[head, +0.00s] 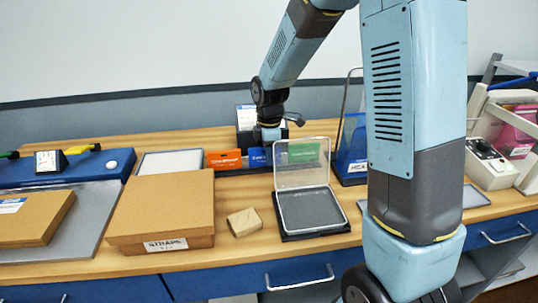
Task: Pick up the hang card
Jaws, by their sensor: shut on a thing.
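Small hang cards stand in a row at the back of the wooden bench: an orange one (224,160), a blue one (258,157) and a green one (303,152) behind a clear lid. My gripper (269,141) points down at the blue card's upper right edge. It is shut on a card there, which looks to be the blue one. The fingertips are small and partly hidden, so the exact grip is hard to see.
An open clear-lidded case (312,210) stands in front of the cards. A cardboard box (162,206) labelled "STRAPS" and a small wooden block (245,222) are to its left. A dark stand (246,118) is behind my gripper; a blue wire-backed holder (353,150) is to the right.

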